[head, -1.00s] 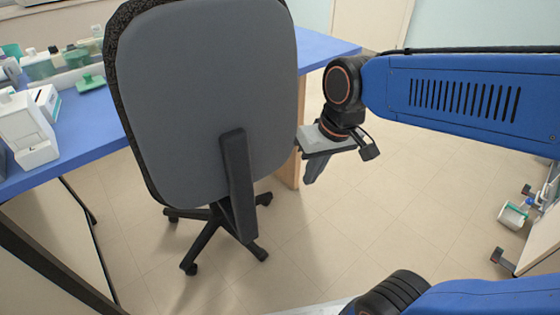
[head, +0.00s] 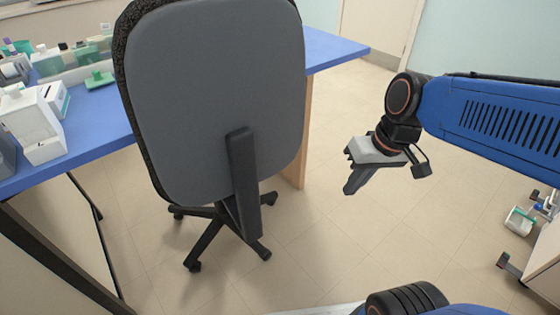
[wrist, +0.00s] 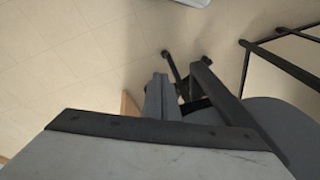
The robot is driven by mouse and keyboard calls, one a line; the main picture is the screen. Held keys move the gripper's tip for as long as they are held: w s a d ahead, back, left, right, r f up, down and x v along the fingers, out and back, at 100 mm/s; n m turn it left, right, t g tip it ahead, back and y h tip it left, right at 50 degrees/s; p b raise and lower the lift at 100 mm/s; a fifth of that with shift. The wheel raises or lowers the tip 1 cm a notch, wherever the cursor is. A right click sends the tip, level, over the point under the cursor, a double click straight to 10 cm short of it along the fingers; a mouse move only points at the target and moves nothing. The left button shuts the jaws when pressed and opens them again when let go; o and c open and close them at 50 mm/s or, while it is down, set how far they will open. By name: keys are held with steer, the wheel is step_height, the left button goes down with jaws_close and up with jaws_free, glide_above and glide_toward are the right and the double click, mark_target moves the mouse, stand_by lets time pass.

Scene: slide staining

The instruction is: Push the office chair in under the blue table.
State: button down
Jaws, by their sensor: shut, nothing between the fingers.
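The office chair (head: 215,95) stands in front of the blue table (head: 95,140), its grey backrest toward me. Its backrest covers part of the table edge, and its seat is hidden behind the backrest in the head view. Its dark wheeled base (head: 215,225) is on the floor. My gripper (head: 353,186) is shut and empty, right of the backrest and apart from it, pointing down. In the wrist view, my gripper (wrist: 161,85) shows beside the chair's dark back support (wrist: 220,92) and the grey backrest (wrist: 270,125).
White devices (head: 38,125) and a green item (head: 99,79) stand on the table's left part. A wooden table side panel (head: 297,135) is right of the chair. A wheeled cart (head: 540,245) is at the far right. Tiled floor (head: 330,245) is open between.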

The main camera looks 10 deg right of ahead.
steer(key=w+a+f+g+y, duration=0.2)
steer(key=w+a+f+y, duration=0.25)
steer(key=w, duration=0.35)
steer(key=w+a+f+g+y, duration=0.2)
steer(key=w+a+f+y, duration=0.25)
steer(key=w, duration=0.45)
steer(key=w+d+f+m+t+y, duration=0.3)
steer(key=w+d+f+t, duration=0.15)
steer(key=w+f, duration=0.4)
steer(key=w+d+f+m+t+y, duration=0.25)
steer(key=w+d+f+t, duration=0.2)
steer(key=w+f, duration=0.4)
steer(key=s+x, duration=0.2)
steer(key=x, duration=1.1)
steer(key=shift+w+a+r+m+t, duration=0.15)
steer(key=shift+a+r+m+t, duration=0.2)
steer(key=shift+a, duration=0.35)
steer(key=shift+h, duration=0.25)
